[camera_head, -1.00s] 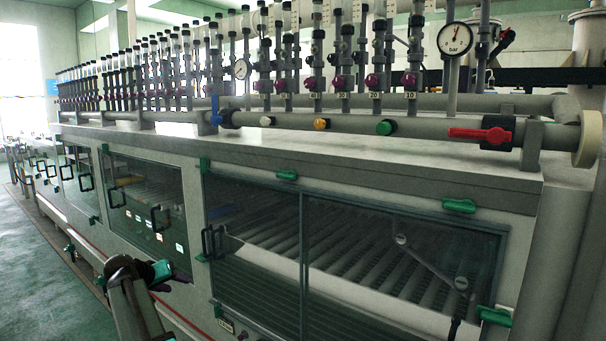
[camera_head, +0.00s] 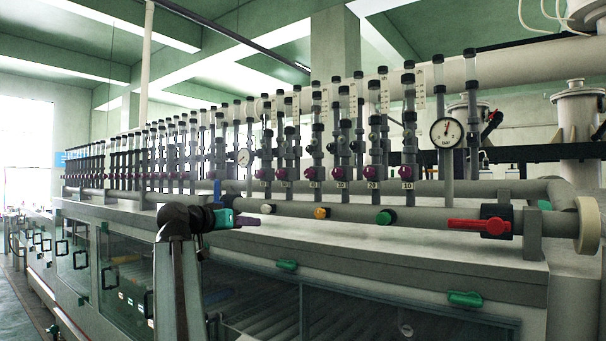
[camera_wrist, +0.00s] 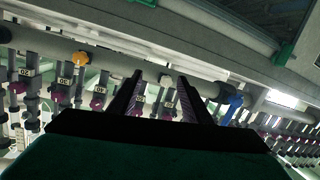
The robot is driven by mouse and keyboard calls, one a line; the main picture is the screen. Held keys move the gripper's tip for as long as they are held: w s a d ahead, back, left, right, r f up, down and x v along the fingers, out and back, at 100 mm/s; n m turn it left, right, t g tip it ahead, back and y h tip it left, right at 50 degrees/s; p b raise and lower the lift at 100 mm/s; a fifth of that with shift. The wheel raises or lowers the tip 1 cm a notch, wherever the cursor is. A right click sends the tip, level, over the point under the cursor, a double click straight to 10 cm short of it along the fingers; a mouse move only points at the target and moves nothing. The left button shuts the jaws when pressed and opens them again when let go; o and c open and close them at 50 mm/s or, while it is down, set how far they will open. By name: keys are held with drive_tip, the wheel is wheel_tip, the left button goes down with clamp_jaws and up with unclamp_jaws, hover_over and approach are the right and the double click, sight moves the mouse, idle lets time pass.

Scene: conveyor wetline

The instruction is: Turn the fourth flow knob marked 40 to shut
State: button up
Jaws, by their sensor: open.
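The knob marked 40 (camera_head: 315,173) is a dark magenta knob with a white tag below it, in the row of flow tubes above the machine in the head view. In the wrist view, which looks tilted and upside down, the 40 knob (camera_wrist: 97,104) shows left of the jaws. My gripper (camera_head: 248,221) is in front of the lower grey pipe, left of and below the 40 knob, and apart from it. In the wrist view my gripper (camera_wrist: 160,76) has its two fingers spread and nothing between them; the tags of neighbouring tubes show behind them. The knob's exact setting is too small to tell.
The lower pipe carries a yellow knob (camera_head: 321,213), a green knob (camera_head: 384,217) and a red lever valve (camera_head: 480,226). A round pressure gauge (camera_head: 446,132) stands right of the tubes. The machine's flat top (camera_head: 400,245) is clear in front of the pipe.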

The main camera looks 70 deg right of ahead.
sight(307, 172)
drive_tip(key=s+a+r+m+g+h, duration=0.1)
drive_tip(key=s+r+m+g, duration=0.1)
drive_tip(key=s+r, duration=0.9)
wheel_tip(307, 172, up, 4)
drive_tip(key=shift+a+f+m+g, duration=0.15)
drive_tip(key=shift+m+g, duration=0.15)
drive_tip(key=shift+m, duration=0.3)
drive_tip(key=p+x, duration=0.2)
drive_tip(key=x, duration=0.4)
drive_tip(key=p+x, duration=0.3)
drive_tip(key=x, duration=0.3)
drive_tip(key=shift+d+r, duration=0.35)
drive_tip(key=shift+s+d+f, duration=0.1)
drive_tip(key=shift+s+d, duration=0.05)
drive_tip(key=shift+d, duration=0.4)
